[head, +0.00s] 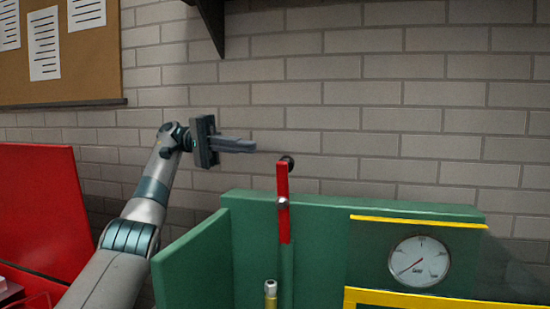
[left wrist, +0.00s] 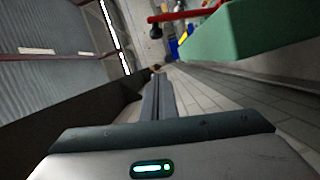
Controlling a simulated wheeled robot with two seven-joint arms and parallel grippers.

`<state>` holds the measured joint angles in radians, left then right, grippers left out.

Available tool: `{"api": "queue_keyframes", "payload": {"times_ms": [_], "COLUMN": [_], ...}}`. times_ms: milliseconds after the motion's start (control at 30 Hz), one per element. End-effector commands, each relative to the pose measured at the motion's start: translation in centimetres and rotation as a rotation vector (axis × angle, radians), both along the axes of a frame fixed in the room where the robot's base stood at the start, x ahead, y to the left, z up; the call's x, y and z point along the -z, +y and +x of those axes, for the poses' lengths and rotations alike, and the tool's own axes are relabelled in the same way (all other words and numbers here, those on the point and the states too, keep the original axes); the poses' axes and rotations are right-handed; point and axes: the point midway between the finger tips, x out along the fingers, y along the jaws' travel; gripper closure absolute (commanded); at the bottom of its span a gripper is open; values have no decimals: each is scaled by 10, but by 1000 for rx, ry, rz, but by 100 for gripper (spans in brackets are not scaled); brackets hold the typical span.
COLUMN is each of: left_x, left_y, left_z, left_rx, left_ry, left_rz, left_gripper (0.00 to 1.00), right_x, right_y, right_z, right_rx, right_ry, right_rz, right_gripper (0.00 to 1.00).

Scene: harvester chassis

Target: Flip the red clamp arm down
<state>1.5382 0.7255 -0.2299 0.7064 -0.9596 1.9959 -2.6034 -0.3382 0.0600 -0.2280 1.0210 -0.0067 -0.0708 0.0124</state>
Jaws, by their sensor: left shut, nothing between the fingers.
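The red clamp arm (head: 283,202) stands upright at the back of the green chassis (head: 190,262), with a dark knob (head: 288,162) at its top and a bolt at its middle. In the left wrist view, the red clamp arm (left wrist: 188,14) shows at the top, beside the green panel. My left gripper (head: 254,146) is shut and empty, to the left of the knob and slightly higher, apart from it. Its closed fingers (left wrist: 158,97) also show in the left wrist view. My right gripper is in neither view.
A gauge (head: 419,261) sits on the chassis between yellow strips. A brass fitting (head: 270,290) stands in front of the clamp. A red panel (head: 40,212) is at the left. A dark shelf bracket (head: 212,22) hangs above. The brick wall is close behind.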

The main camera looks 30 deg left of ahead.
Motion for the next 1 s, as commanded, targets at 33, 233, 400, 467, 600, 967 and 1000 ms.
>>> {"api": "queue_keyframes", "payload": {"times_ms": [33,233,400,467,600,967,1000], "left_x": [0,1,2,2,2,3,3], "left_y": [0,-6,-18,-24,-42,-97,-104], "left_z": [0,1,1,0,1,1,1], "left_rx": [0,-1,0,1,1,2,2], "left_ry": [0,0,0,-1,-1,0,0], "left_rz": [0,-1,1,1,1,0,0], "left_gripper": [100,100,100,100,100,100,100], "right_x": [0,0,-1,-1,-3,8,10], "right_y": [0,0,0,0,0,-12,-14], "right_z": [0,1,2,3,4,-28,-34], "right_rx": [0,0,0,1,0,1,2], "right_ry": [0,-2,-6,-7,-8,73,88], "right_rz": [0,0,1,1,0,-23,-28], "right_gripper": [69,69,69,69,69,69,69]}}
